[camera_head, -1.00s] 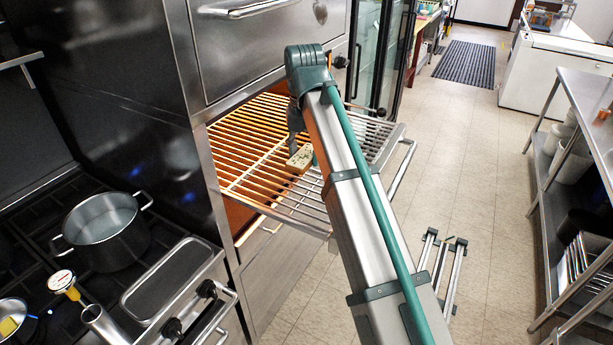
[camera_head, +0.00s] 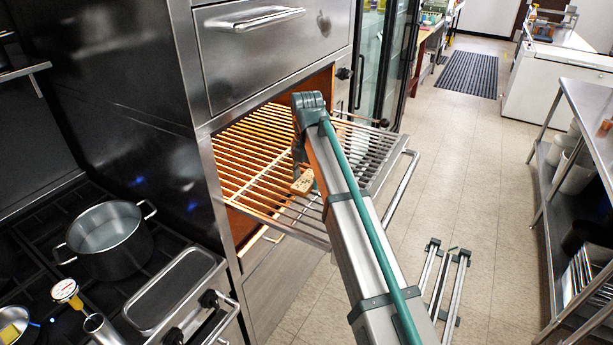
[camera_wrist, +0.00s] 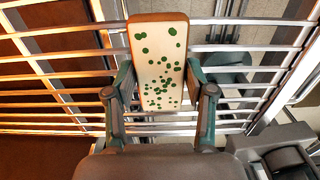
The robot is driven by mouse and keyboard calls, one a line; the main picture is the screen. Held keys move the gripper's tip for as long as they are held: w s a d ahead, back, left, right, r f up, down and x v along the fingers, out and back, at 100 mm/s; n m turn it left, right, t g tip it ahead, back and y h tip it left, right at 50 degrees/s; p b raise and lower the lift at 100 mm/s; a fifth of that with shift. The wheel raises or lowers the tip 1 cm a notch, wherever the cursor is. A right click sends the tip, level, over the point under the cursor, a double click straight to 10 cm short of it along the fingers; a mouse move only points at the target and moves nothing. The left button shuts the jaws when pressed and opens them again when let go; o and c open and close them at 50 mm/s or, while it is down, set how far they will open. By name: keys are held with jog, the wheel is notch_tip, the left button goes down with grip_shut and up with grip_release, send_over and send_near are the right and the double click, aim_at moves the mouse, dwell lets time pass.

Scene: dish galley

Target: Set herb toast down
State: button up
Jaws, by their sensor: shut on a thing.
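The herb toast (camera_wrist: 158,60) is a pale slab with green specks and a browned edge. In the wrist view my gripper (camera_wrist: 160,92) is shut on it, with one finger against each long side. In the head view the toast (camera_head: 302,186) shows small below my gripper (camera_head: 300,165), over the wire rack (camera_head: 350,165) of the open warming drawer. I cannot tell whether its underside touches the bars. My arm hides part of the rack.
The drawer's front handle (camera_head: 402,190) sticks out into the aisle. Rack bars around the toast are bare. A stove with a steel pot (camera_head: 108,240) stands at left. A steel shelf (camera_head: 560,180) stands at right.

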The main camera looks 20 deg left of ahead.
aim_at(306, 179)
jog(key=shift+f, duration=0.15)
jog(key=o, duration=1.3)
jog(key=shift+c, duration=0.2)
notch_tip(306, 179, up, 12)
jog(key=b, duration=0.2)
